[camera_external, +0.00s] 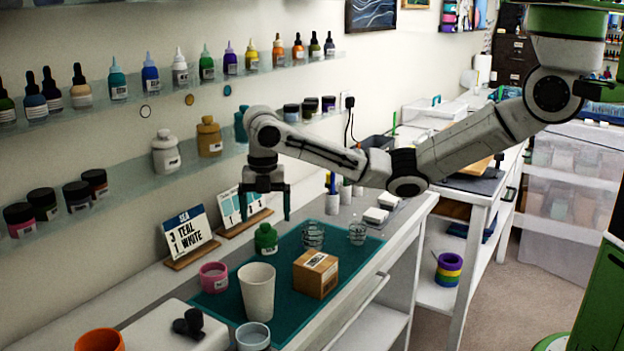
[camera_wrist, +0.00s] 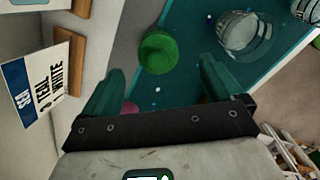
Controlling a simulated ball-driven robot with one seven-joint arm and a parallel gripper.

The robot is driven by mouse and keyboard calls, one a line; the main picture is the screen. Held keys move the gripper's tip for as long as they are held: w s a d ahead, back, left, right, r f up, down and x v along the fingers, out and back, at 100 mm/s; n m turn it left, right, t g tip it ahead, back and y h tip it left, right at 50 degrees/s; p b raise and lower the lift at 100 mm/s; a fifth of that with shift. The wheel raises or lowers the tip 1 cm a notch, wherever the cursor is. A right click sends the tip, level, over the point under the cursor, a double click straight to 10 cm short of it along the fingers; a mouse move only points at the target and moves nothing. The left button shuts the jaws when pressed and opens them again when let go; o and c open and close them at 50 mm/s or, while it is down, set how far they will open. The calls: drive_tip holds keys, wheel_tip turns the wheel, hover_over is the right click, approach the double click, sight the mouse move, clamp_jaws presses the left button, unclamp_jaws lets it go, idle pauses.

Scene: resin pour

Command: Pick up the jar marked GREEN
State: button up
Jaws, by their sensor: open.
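A small green jar (camera_external: 266,241) with a narrow neck and a pale label stands upright at the back of the teal mat (camera_external: 222,303). Its label is too small to read. From above, the jar (camera_wrist: 158,52) shows in the wrist view, ahead of and between my fingers. My gripper (camera_external: 266,212) hangs above the jar, pointing down, with its dark teal fingers apart and nothing between them. In the wrist view my gripper (camera_wrist: 158,88) is open, and the jar is not touched.
A sign reading "3 TEAL 1 WHITE" (camera_external: 190,235) stands behind left. Wall shelves (camera_external: 130,180) hold several bottles.

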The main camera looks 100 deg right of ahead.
sight(266, 237)
wheel_tip(266, 237, down, 3)
drive_tip(key=shift+r+b, duration=0.2)
drive_tip(key=shift+b, duration=0.2)
drive_tip(key=shift+w+f+p, duration=0.1)
drive_tip(key=shift+f+p, duration=0.45)
drive_tip(key=shift+f, duration=2)
drive_tip(key=shift+c, duration=0.4)
drive_tip(key=c, duration=1.2)
drive_tip(key=shift+r, duration=0.1)
